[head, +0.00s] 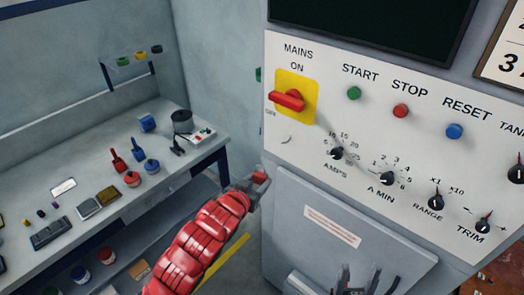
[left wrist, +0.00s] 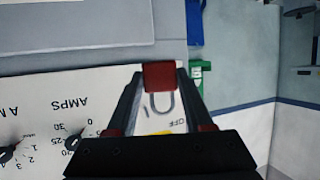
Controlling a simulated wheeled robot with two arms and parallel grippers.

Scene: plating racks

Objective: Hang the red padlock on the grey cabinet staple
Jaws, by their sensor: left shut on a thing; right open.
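The red padlock (head: 260,176) is held at the tip of my left gripper (head: 256,183), just left of the grey cabinet's edge. In the left wrist view its red body (left wrist: 159,75) sits between the fingertips, with its pale U-shaped shackle showing over the white panel. A small grey loop (head: 287,139), which looks like the staple, is on the panel below the red mains switch. The padlock is apart from it, lower and to the left. My right gripper (head: 350,282) is open at the bottom edge, in front of the cabinet door, partly cut off.
The white control panel (head: 330,115) carries the red mains switch (head: 288,100), buttons and black knobs. The grey cabinet door (head: 350,225) is below it. A workbench (head: 90,175) with tools and small parts stands at the left. The gap between bench and cabinet holds my left arm.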

